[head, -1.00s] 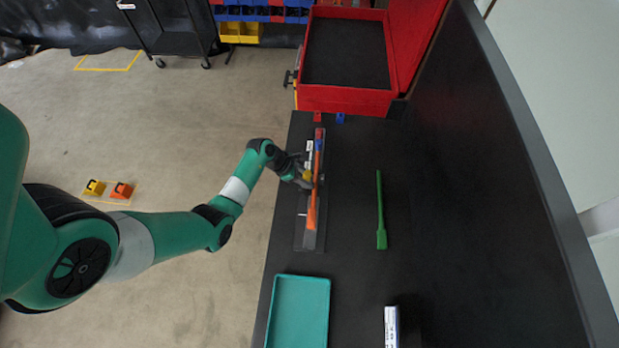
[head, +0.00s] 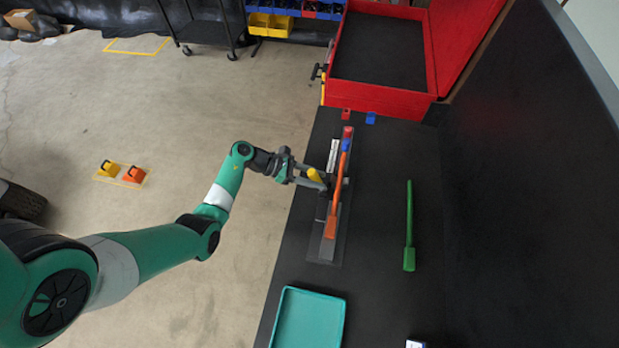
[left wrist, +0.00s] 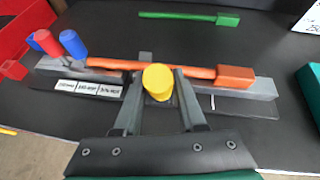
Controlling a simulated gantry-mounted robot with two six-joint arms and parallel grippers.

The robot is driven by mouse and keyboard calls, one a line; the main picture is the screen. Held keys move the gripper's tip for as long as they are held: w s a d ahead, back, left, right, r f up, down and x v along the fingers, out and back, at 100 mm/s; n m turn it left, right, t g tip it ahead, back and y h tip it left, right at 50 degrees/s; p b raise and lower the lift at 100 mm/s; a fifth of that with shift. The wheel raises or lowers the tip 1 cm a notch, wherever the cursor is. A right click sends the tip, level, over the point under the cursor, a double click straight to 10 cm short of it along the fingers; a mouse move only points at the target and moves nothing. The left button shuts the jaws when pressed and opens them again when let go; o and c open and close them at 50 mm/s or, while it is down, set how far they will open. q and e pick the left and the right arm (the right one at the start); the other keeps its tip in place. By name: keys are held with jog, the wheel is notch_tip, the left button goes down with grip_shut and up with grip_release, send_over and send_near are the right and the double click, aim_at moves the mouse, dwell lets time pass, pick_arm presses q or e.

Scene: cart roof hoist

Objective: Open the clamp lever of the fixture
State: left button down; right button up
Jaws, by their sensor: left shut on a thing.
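The fixture is a long grey bar (head: 328,250) on a clear plate near the table's left edge; its grey end also shows in the left wrist view (left wrist: 260,90). An orange-handled tool (head: 333,222) lies along it; it also shows in the left wrist view (left wrist: 234,76). The clamp lever has a yellow grip (head: 315,175), which points out to the left of the bar. My left gripper (head: 326,184) is shut on the lever, with the yellow grip (left wrist: 158,80) between its fingers in the left wrist view. The fingers hide the lever's base. My right gripper is not in view.
A green tool (head: 409,230) lies right of the fixture. A teal tray (head: 341,320) is at the front, and an open red case (head: 380,97) at the back. Red and blue pegs (left wrist: 73,43) stand at the bar's far end. The table's right side is clear.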

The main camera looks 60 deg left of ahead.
pick_arm(q)
jog(key=c, duration=0.5)
grip_release()
jog(key=v, duration=1.1)
jog(key=shift+s+a+r, duration=0.15)
jog(key=shift+s+a, duration=0.05)
jog(key=shift+s, duration=0.05)
jog(key=shift+d, duration=0.1)
